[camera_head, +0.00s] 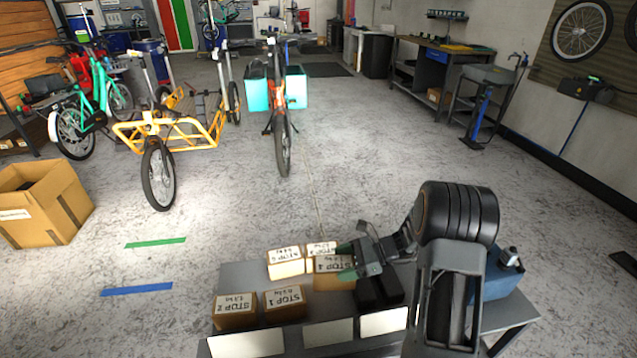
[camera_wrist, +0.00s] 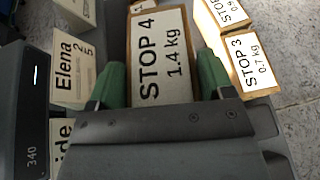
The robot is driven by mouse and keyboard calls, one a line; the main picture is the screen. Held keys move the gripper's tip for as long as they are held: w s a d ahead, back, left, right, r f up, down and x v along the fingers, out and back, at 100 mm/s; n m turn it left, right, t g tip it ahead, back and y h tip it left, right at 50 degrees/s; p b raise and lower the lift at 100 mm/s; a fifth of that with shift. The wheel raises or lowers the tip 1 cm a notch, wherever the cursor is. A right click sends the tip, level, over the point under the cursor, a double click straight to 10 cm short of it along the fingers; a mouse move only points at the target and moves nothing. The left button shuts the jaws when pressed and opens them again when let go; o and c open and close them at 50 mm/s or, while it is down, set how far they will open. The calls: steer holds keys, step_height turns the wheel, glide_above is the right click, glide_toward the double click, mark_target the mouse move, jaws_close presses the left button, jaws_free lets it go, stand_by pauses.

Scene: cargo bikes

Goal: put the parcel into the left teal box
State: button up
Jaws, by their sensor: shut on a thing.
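A brown parcel (camera_head: 333,279) with a white "STOP 4, 1.4 kg" label is at the bench, low in the head view. In the wrist view the parcel (camera_wrist: 160,60) sits between the two green fingertips. My gripper (camera_head: 358,262) is shut on it; it also shows in the wrist view (camera_wrist: 160,85). I cannot tell whether the parcel still touches the bench. The left teal box (camera_head: 257,95) hangs on the left side of an orange bike across the floor. The right teal box (camera_head: 297,91) hangs on its other side.
Several other labelled parcels, such as STOP 1 (camera_head: 284,303) and STOP 3 (camera_wrist: 247,58), stand close by on the grey bench (camera_head: 240,275). A yellow cargo bike (camera_head: 185,132) stands left of the orange bike (camera_head: 280,125). A large cardboard box (camera_head: 45,215) is at left. The middle floor is clear.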

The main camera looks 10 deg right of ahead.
steer(key=r+m+t+p, duration=0.1)
steer(key=r+p, duration=0.1)
steer(key=p, duration=0.1)
steer(key=r+m+t+p, duration=0.1)
steer(key=r+p, duration=0.1)
steer(key=p, duration=0.1)
steer(key=w+r+t+p, duration=0.1)
steer(key=r+p, duration=0.1)
steer(key=p, duration=0.1)
steer(key=shift+a+r+m+h, duration=0.25)
steer(key=shift+r+m+h, duration=0.15)
steer(key=r+m+t+h+p, duration=0.1)
steer(key=r+m+t+p, duration=0.1)
steer(key=p, duration=0.4)
steer(key=shift+d, duration=0.2)
steer(key=shift+d+r+t+p, duration=0.1)
steer(key=shift+r+t+p, duration=0.1)
steer(key=shift+t+p, duration=0.25)
steer(key=shift+s+m, duration=0.1)
steer(key=shift+m, duration=0.2)
steer(key=shift+s+p, duration=0.1)
steer(key=shift+p, duration=0.2)
